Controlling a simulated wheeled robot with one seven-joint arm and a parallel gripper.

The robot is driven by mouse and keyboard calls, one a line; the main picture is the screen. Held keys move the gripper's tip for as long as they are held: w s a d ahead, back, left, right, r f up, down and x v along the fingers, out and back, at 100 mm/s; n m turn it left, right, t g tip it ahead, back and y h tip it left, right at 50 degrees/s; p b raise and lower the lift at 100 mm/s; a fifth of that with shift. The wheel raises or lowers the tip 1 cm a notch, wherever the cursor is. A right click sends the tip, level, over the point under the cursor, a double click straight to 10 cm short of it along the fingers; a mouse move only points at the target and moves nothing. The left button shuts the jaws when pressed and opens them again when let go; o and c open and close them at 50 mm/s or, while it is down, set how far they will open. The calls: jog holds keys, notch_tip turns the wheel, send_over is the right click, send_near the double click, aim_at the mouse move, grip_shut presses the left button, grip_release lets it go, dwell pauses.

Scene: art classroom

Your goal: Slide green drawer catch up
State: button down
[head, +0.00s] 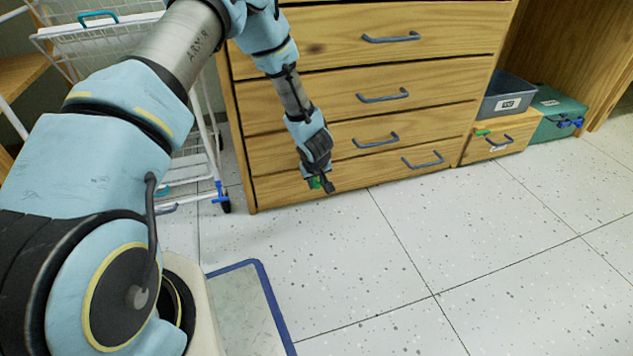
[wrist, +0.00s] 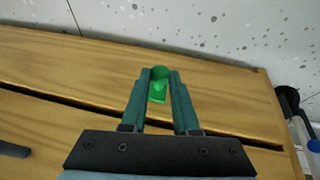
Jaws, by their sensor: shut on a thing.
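The green drawer catch (wrist: 159,82) is between the fingertips of my gripper (wrist: 160,76) in the wrist view, on the wooden front of the lowest drawer (wrist: 80,65). My gripper is shut on it. In the head view my gripper (head: 325,186) is low at the bottom left of the wooden drawer cabinet (head: 400,80), and only a bit of green shows beside the fingers. The fingers hide part of the catch, so its exact position on its track cannot be told.
The lowest drawer's handle (head: 423,160) is right of my gripper. A small wooden drawer box (head: 503,146) with another green catch (head: 483,132) and a grey bin (head: 508,95) stands to the right. A white wire cart (head: 110,45) stands left. The speckled floor ahead is clear.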

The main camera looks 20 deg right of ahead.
notch_tip(320, 180, up, 2)
jog(key=shift+r+p, duration=0.1)
jog(key=shift+p, duration=0.65)
jog(key=c, duration=0.6)
grip_release()
jog(key=shift+c, duration=0.2)
jog(key=p+v, duration=0.4)
jog(key=v, duration=0.6)
jog(key=shift+s+r+p, duration=0.15)
jog(key=shift+r+p, duration=0.05)
jog(key=shift+p, duration=0.1)
